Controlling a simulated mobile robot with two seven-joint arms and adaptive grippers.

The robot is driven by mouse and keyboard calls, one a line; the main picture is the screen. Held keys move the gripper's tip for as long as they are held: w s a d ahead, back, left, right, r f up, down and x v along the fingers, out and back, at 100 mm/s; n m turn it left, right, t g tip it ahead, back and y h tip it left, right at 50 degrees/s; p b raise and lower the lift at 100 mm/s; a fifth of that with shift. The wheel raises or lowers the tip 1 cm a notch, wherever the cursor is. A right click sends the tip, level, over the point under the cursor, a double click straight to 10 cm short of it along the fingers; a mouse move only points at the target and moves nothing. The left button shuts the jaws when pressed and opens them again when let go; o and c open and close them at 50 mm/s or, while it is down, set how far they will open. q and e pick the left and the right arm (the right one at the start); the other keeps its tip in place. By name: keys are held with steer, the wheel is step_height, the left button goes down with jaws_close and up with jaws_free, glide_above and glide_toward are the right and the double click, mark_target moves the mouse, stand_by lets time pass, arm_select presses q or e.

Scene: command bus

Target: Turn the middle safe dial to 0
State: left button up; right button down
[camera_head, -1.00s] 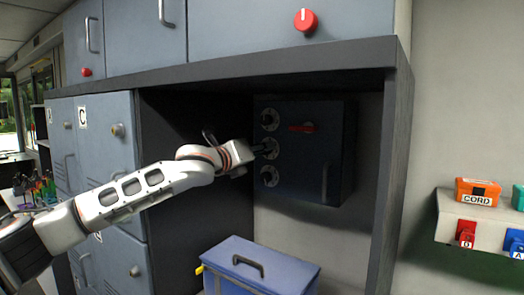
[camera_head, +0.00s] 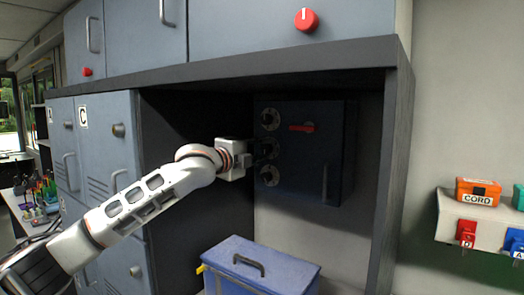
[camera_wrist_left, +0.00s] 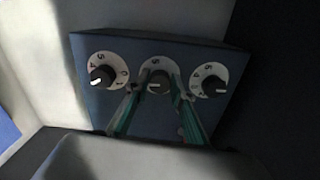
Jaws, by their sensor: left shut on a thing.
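The dark safe (camera_head: 305,165) hangs inside the open cabinet bay, with three dials in a column on its left side. In the left wrist view the dials form a row on the safe (camera_wrist_left: 100,115). The middle dial (camera_wrist_left: 157,86) has a dark knob with a short pale mark on a white number ring; its reading is unclear. My left gripper (camera_wrist_left: 159,84) has its fingers on both sides of this knob and is shut on it. In the head view my left gripper (camera_head: 260,153) hides much of the middle dial. My right gripper is not in view.
The top dial (camera_head: 269,119) and bottom dial (camera_head: 269,176) sit close above and below. A red handle (camera_head: 302,127) and a grey handle (camera_head: 325,184) are on the safe. A blue box (camera_head: 270,270) stands below. The bay's right wall (camera_head: 390,160) is near the safe.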

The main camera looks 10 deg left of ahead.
arm_select(q)
steer(key=n, duration=0.4)
steer(key=shift+n, duration=0.3)
steer(key=n, duration=0.4)
steer(key=shift+d+f+n, duration=0.1)
steer(key=shift+n, duration=0.2)
steer(key=n, duration=1.3)
steer(key=shift+d+n, duration=0.1)
steer(key=shift+n, duration=0.2)
steer(key=n, duration=0.3)
steer(key=shift+s+n, duration=0.1)
steer(key=shift+n, duration=0.2)
steer(key=n, duration=0.4)
steer(key=shift+n, duration=2.3)
